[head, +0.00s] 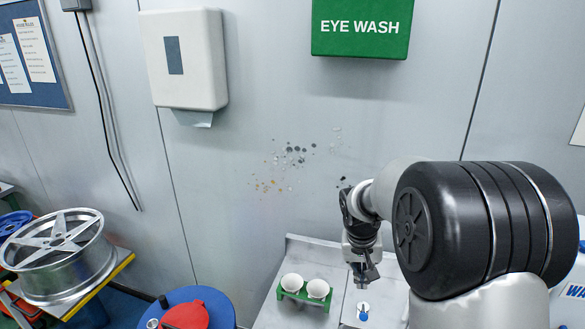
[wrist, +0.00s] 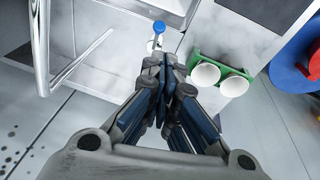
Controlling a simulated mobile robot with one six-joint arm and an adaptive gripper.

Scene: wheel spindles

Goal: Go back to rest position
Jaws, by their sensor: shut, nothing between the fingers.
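My gripper (head: 366,277) points down above the grey counter at the lower right of the head view. In the wrist view my gripper (wrist: 163,72) shows with its fingers together and nothing between them. A small bottle with a blue cap (head: 363,312) stands on the counter, just below the fingertips in the head view. The blue cap also shows in the wrist view (wrist: 159,26), beyond the fingertips and apart from them.
A green holder with two white cups (head: 305,292) stands left of my gripper. A blue drum with a red item (head: 186,316) stands further left. A wheel rim (head: 60,255) lies at far left. A metal pipe (wrist: 42,50) shows in the wrist view. The wall is close behind.

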